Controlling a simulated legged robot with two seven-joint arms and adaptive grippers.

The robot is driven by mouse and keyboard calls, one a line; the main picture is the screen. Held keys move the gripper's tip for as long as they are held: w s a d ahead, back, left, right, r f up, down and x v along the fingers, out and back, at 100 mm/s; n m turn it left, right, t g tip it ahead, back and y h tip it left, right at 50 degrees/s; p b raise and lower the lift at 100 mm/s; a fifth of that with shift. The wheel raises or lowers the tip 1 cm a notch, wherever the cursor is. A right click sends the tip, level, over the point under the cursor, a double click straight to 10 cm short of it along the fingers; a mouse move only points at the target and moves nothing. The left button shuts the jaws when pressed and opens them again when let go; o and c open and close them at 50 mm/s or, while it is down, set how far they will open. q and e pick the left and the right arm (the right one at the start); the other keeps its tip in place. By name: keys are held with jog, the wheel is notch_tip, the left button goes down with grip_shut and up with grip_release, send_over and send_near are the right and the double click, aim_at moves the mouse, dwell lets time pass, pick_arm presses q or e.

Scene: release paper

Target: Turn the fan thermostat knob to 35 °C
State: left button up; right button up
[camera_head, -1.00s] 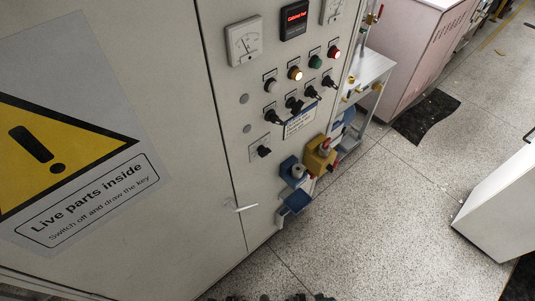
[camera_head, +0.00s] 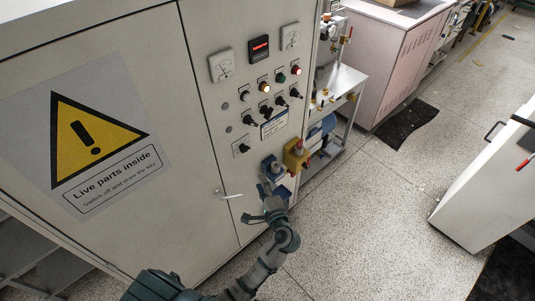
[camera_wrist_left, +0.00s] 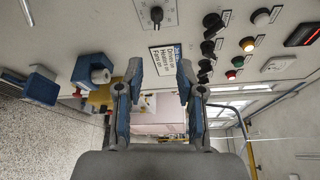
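A black knob with a dial scale, probably the thermostat knob (camera_head: 242,148), sits low on the grey cabinet's control panel, below the other switches. It also shows at the top of the left wrist view (camera_wrist_left: 156,14), where its scale is too small to read. My left gripper (camera_head: 265,207) is below and slightly right of this knob, in front of the cabinet. In the left wrist view its two fingers (camera_wrist_left: 158,80) are spread apart with nothing between them. They are clear of the knob. My right gripper is not in view.
Several black switches (camera_head: 265,110), lamps and a red display (camera_head: 259,49) are above the knob. A blue socket (camera_head: 272,168) and a yellow box (camera_head: 295,154) protrude beside my left gripper. A cabinet handle (camera_head: 228,195) is left of it. Open floor (camera_head: 370,220) lies right.

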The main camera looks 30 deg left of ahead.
pick_arm(q)
send_near(246, 151)
jog(key=a, duration=0.1)
jog(key=w+a, duration=0.1)
jog(key=w, duration=0.1)
jog(key=w+a+p, duration=0.1)
jog(key=w, duration=0.1)
jog(key=w+a+p, duration=0.1)
jog(key=w, duration=0.1)
jog(key=shift+a+f, duration=0.15)
jog(key=a, duration=0.1)
jog(key=w+a, duration=0.1)
jog(key=shift+a+f, duration=0.3)
jog(key=shift+a, duration=0.1)
jog(key=shift+a+f, duration=0.1)
jog(key=shift+a, duration=0.4)
jog(key=shift+c, duration=0.3)
jog(key=shift+d, duration=0.25)
jog(key=c, duration=0.4)
jog(key=shift+d, duration=0.25)
grip_shut()
jog(key=shift+d, duration=0.1)
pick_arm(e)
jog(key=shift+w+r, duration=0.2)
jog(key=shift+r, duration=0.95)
